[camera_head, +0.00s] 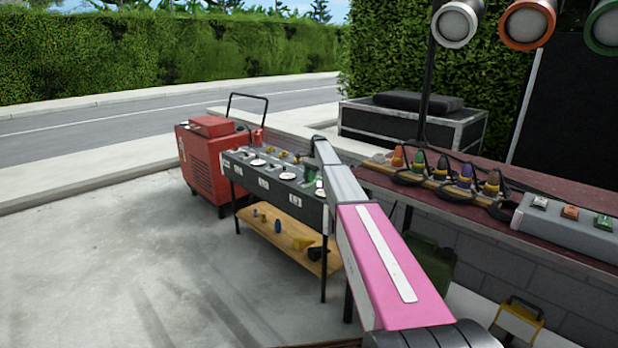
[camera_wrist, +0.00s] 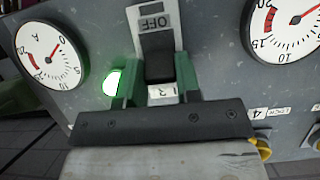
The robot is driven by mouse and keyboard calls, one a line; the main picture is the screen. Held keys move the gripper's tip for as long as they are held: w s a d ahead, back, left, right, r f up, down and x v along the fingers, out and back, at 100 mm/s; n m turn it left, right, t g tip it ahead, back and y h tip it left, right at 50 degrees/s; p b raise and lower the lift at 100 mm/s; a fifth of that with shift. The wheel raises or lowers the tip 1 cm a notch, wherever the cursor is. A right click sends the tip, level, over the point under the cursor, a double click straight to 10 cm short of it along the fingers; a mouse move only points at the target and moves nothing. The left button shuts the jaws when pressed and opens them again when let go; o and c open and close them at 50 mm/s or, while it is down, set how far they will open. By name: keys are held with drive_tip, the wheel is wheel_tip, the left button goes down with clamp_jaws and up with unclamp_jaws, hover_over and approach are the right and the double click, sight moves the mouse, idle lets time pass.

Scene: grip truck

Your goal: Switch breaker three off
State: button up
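The grey distribution panel (camera_head: 268,186) stands on legs at mid-picture in the head view. In the wrist view, a breaker with a black lever (camera_wrist: 160,66) sits below a plate marked OFF (camera_wrist: 153,22). My gripper (camera_wrist: 160,78) has its green fingers on either side of the lever, close to it; I cannot tell whether they press on it. A small white label (camera_wrist: 163,91) lies between the fingers, its number hard to read. A green lamp (camera_wrist: 113,82) glows left of the breaker.
Dial gauges flank the breaker, one left (camera_wrist: 48,55) and one right (camera_wrist: 288,25). A red generator (camera_head: 208,160) stands left of the panel. A wooden shelf (camera_head: 262,228) with small items is below it. A bench (camera_head: 480,200) with coloured plugs stands right.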

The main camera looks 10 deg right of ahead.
sight(306, 181)
drive_tip(key=t+h, duration=0.1)
drive_tip(key=a+h, duration=0.1)
drive_tip(key=s+t+h, duration=0.1)
drive_tip(key=shift+a+r+t, duration=0.15)
drive_tip(key=shift+r+t, duration=0.1)
drive_tip(key=shift+t, duration=0.05)
drive_tip(key=shift+s+a+f+t+h, duration=0.1)
drive_tip(key=shift+s+a+t+h, duration=0.15)
drive_tip(key=shift+t+h, duration=0.55)
drive_tip(key=shift+s+a+t+h, duration=0.15)
drive_tip(key=shift+a+t+h, duration=0.2)
drive_tip(key=shift+h, duration=0.75)
drive_tip(key=o, duration=0.9)
drive_tip(key=v, duration=1)
drive_tip(key=shift+s+a+r, duration=0.2)
drive_tip(key=shift+r, duration=0.1)
